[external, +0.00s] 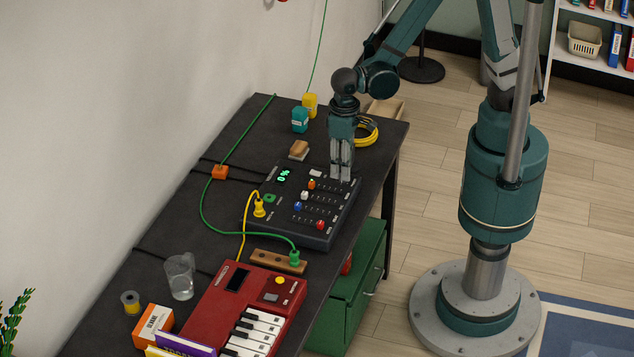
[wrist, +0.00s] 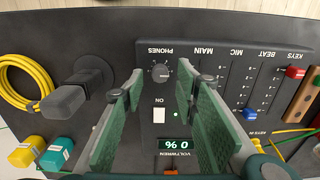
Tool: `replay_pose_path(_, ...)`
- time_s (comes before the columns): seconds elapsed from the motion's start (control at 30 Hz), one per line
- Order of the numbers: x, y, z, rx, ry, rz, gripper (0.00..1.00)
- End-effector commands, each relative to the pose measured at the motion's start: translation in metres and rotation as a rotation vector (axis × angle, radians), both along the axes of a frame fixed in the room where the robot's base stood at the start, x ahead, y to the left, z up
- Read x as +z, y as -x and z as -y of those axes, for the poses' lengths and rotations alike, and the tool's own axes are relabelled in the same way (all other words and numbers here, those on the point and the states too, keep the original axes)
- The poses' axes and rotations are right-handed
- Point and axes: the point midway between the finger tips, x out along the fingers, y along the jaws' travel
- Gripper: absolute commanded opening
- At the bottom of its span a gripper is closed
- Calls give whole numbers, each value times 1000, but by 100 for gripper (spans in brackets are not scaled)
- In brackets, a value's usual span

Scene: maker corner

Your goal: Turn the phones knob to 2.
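The dark round phones knob (wrist: 160,73) is on the black mixer panel (wrist: 235,75), beside the printed word PHONES, which appears upside down in the wrist view. My gripper (wrist: 160,76) is open, with one green-padded finger to each side of the knob and a visible gap on both sides. In the external view my gripper (external: 341,178) points down at the far right corner of the mixer (external: 318,232) and hides the knob. The mixer's green display (wrist: 175,144) reads 0 %. The knob's pointer setting is too small to tell.
A white ON switch (wrist: 159,116) is close to the knob. Slider caps, including a red one (wrist: 295,72) and a blue one (wrist: 249,113), are along the panel.

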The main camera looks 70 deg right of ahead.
Motion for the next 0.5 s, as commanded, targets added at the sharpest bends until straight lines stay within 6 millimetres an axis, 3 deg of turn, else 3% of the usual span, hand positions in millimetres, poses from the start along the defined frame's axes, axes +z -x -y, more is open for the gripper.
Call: replay_pose_path(0.5,56,0,0,0,0,0,30)
